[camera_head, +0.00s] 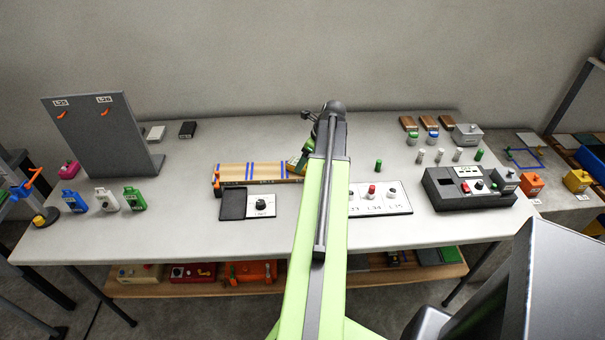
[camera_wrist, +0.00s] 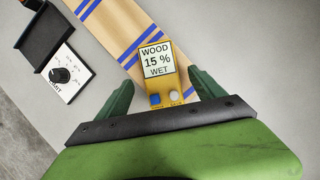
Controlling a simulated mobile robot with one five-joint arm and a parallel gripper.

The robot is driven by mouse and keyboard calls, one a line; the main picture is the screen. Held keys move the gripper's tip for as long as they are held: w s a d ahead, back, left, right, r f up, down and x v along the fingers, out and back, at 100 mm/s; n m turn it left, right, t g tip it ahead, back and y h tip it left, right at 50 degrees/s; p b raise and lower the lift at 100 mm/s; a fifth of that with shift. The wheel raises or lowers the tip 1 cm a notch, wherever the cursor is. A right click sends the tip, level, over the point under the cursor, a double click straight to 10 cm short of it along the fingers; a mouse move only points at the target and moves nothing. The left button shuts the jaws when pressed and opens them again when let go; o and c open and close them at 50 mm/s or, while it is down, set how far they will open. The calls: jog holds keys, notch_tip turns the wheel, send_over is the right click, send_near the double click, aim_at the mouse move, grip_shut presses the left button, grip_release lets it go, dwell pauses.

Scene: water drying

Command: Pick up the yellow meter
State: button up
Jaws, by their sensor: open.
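The yellow meter (camera_wrist: 161,84) lies on the striped wooden board in the wrist view. Its screen reads "WOOD 15 % WET", and a blue and a pale button sit below the screen. My gripper (camera_wrist: 159,87) is open, with one green finger on each side of the meter's lower part. I cannot tell whether either finger touches it. In the head view the wooden board (camera_head: 256,172) lies mid-table, and my gripper (camera_head: 300,160) is at its right end, partly hidden by my arm. The meter is mostly hidden there.
A dark plate and white dial panel (camera_head: 262,204) lie in front of the board. A white button panel (camera_head: 385,197) and a black device (camera_head: 470,190) stand to the right. A grey upright panel (camera_head: 103,140) and several small bottles stand at left.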

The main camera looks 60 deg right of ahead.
jog(key=shift+b+x, duration=0.45)
jog(key=shift+x, duration=0.7)
jog(key=shift+s+r, duration=0.1)
jog(key=shift+r, duration=0.05)
jog(key=shift+d, duration=0.1)
grip_shut()
